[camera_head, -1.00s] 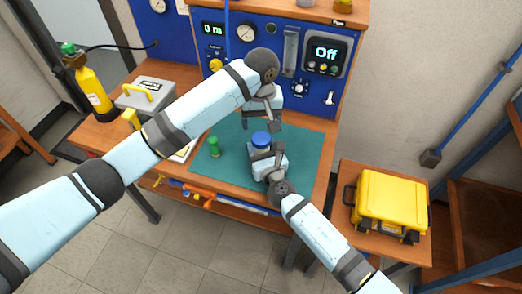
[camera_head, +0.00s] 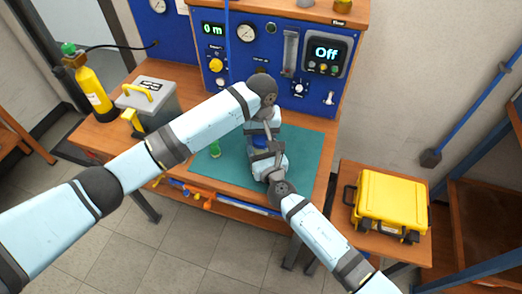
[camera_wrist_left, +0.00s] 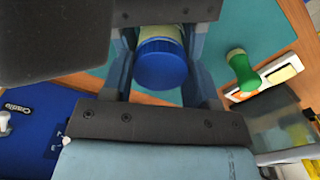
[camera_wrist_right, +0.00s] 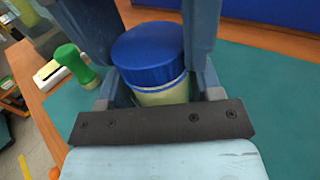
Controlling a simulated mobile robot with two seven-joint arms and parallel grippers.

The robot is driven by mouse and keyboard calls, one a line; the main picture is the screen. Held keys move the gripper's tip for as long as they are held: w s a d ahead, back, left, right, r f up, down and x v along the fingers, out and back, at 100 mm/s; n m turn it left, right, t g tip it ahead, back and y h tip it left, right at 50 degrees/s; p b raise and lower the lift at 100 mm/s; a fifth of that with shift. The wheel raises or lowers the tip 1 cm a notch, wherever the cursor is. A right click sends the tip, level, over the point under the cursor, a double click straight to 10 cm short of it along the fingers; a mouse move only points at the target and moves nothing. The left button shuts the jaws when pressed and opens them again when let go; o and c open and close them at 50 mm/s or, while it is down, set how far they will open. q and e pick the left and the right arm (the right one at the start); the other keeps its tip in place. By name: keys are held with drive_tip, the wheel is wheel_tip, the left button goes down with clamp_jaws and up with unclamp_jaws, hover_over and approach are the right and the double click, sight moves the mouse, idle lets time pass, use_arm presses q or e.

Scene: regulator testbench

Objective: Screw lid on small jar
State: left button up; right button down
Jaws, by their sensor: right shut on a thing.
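The small jar has a pale yellow-green body (camera_wrist_right: 160,93) and a blue lid (camera_wrist_right: 148,52) resting on its top. In the head view the lid (camera_head: 259,141) is partly hidden by my grippers. My right gripper (camera_head: 262,154) is shut on the jar body from the front, holding it upright over the teal mat. My left gripper (camera_head: 266,133) reaches down from above. In the left wrist view its fingers (camera_wrist_left: 160,62) stand on either side of the blue lid (camera_wrist_left: 160,65), open, with small gaps visible. Whether the lid is threaded on cannot be told.
A green-topped object (camera_head: 215,149) stands on the teal mat (camera_head: 302,160) left of the jar. A grey box with a yellow handle (camera_head: 150,98) is on the bench at left. The blue instrument panel (camera_head: 275,70) rises behind. The mat's right side is clear.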

use_arm(q)
drive_tip(key=shift+m, duration=1.6)
drive_tip(key=shift+c, duration=0.3)
drive_tip(key=o, duration=1)
drive_tip(key=shift+r, duration=2.25)
drive_tip(key=shift+r, duration=0.1)
drive_tip(key=shift+c, duration=0.4)
drive_tip(key=shift+r+n, duration=1.65)
drive_tip(key=shift+n, duration=0.05)
